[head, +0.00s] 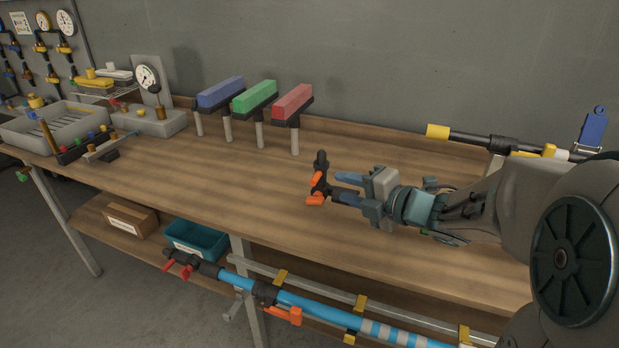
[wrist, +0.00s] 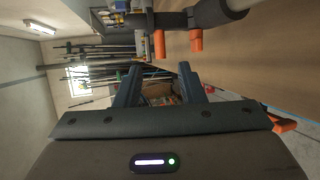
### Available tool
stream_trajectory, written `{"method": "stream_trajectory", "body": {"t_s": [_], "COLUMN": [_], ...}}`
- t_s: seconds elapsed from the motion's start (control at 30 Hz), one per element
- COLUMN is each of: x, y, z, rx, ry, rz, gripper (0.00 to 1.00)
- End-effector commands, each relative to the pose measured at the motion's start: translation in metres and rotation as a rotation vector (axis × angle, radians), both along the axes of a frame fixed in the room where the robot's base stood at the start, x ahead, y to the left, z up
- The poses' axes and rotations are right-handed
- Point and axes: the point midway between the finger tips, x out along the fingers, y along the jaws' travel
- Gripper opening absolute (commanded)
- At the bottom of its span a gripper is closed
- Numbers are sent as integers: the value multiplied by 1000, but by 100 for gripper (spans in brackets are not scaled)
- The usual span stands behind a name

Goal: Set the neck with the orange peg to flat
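A black fitting (head: 321,160) with two orange pegs (head: 316,200) stands above the middle of the workbench, just left of my gripper. In the wrist view the same fitting (wrist: 172,20) crosses the top edge, with its orange pegs (wrist: 196,40) pointing down in the picture. My gripper (head: 347,187) is held sideways, its fingers apart and nothing seen between them; the wrist view shows the gap (wrist: 160,78) too. The fingertips are close to the fitting. I cannot tell whether they touch it. The fitting's lower mount is not clear in the head view.
A blue pole (head: 335,307) with red pegs and an orange clamp (head: 284,315) lies along the bench front. Blue, green and red blocks on posts (head: 255,95) stand behind. A black pole with a yellow end (head: 437,131) is at back right. The middle bench top (head: 200,180) is clear.

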Motion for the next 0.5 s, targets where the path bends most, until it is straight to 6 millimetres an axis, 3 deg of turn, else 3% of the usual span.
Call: {"method": "stream_trajectory", "body": {"t_s": [0.5], "x": [68], "y": [72], "z": [-25], "rx": [1], "ry": [3], "rz": [-2], "gripper": [36]}}
